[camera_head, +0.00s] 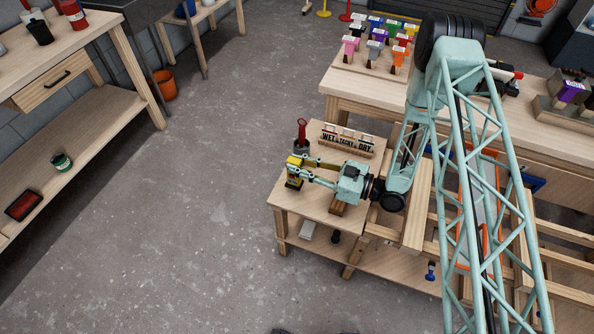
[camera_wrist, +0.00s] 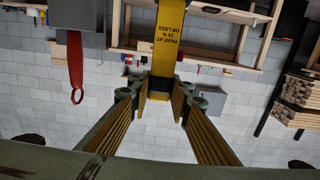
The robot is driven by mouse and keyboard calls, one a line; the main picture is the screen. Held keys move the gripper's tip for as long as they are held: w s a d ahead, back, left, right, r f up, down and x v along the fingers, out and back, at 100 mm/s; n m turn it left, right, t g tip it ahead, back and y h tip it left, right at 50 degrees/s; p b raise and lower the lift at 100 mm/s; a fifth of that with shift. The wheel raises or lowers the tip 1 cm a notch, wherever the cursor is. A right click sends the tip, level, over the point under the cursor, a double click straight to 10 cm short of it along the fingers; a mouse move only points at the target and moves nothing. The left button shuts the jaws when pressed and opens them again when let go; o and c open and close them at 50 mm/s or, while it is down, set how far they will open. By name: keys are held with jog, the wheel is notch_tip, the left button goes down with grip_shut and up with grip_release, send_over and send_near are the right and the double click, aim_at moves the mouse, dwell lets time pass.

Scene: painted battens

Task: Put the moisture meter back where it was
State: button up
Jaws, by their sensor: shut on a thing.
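The moisture meter (camera_head: 293,172) is yellow with a dark lower end, at the left edge of the small wooden table (camera_head: 320,205). My gripper (camera_head: 299,169) reaches it from the right and is shut on it. In the wrist view the yellow meter (camera_wrist: 170,38) stands between the fingertips (camera_wrist: 160,88), with upside-down print reading "PAINT AT 15% OR LESS". I cannot tell whether its lower end touches the tabletop or hangs just above it.
Behind the meter stands a red-handled tool (camera_head: 301,132). A rack marked WET, TACKY, DRY (camera_head: 346,141) is at the table's back. A wooden block (camera_head: 338,209) lies under my wrist. Battens (camera_head: 418,210) lie to the right. The floor to the left is clear.

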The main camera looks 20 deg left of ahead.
jog(key=shift+f, duration=1.7)
jog(key=shift+f+b, duration=0.1)
jog(key=shift+b, duration=0.25)
jog(key=o, duration=0.8)
jog(key=shift+c, duration=0.2)
jog(key=s+d, duration=0.1)
jog(key=d, duration=1.1)
jog(key=shift+s+p, duration=0.35)
jog(key=shift+p, duration=0.1)
jog(key=shift+r, duration=0.2)
